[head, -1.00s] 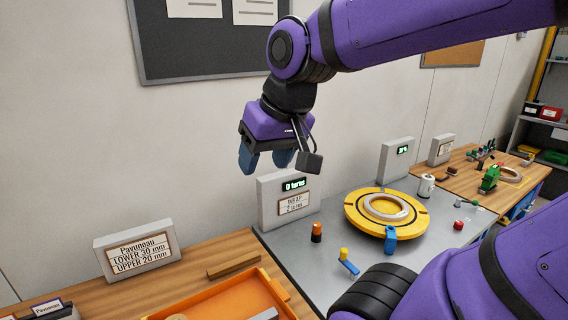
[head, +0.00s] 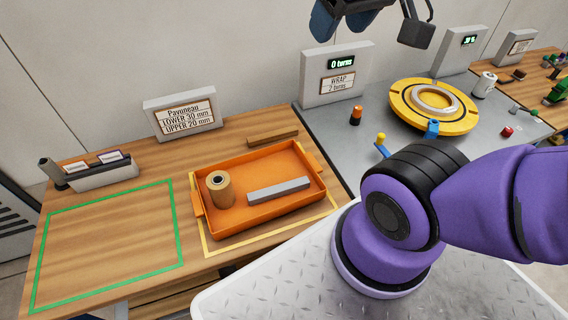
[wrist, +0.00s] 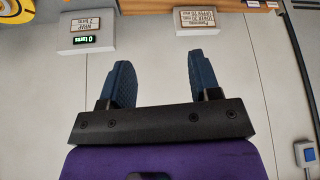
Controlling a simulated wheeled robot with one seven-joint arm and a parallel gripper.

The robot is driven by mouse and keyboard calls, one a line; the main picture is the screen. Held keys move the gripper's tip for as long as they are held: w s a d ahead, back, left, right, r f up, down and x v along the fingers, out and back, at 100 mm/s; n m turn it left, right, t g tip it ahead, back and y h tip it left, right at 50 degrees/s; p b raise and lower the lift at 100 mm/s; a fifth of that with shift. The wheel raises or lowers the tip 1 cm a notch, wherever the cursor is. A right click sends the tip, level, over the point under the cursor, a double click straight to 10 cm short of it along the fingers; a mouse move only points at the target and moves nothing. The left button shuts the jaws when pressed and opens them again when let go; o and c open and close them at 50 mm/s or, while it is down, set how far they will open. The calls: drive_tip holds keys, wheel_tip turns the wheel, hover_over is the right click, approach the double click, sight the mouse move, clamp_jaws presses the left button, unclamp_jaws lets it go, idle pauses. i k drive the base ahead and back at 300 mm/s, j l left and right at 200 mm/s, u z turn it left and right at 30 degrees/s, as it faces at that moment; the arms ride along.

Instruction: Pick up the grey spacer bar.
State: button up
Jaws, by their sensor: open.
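The grey spacer bar (head: 279,190) lies flat in the right half of an orange tray (head: 249,224) on the wooden bench. A brown roll (head: 219,190) stands in the same tray, to the left of the bar and apart from it. My gripper (head: 345,30) is at the top edge of the head view, high above the bench and far from the bar. In the wrist view my gripper (wrist: 160,82) has its two blue fingers wide apart with nothing between them. The bar is not in the wrist view.
A wooden strip (head: 272,136) lies behind the tray. A sign (head: 184,115) stands at the back, and a card holder (head: 104,174) is at the left. The green-outlined area (head: 110,240) is empty. A yellow turntable (head: 403,107) with a ring is on the grey table at right.

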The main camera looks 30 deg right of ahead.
sight(262, 195)
drive_tip(key=k+l+u, duration=0.25)
drive_tip(key=u, duration=0.15)
drive_tip(key=k+l+u, duration=0.2)
drive_tip(key=k+u, duration=0.15)
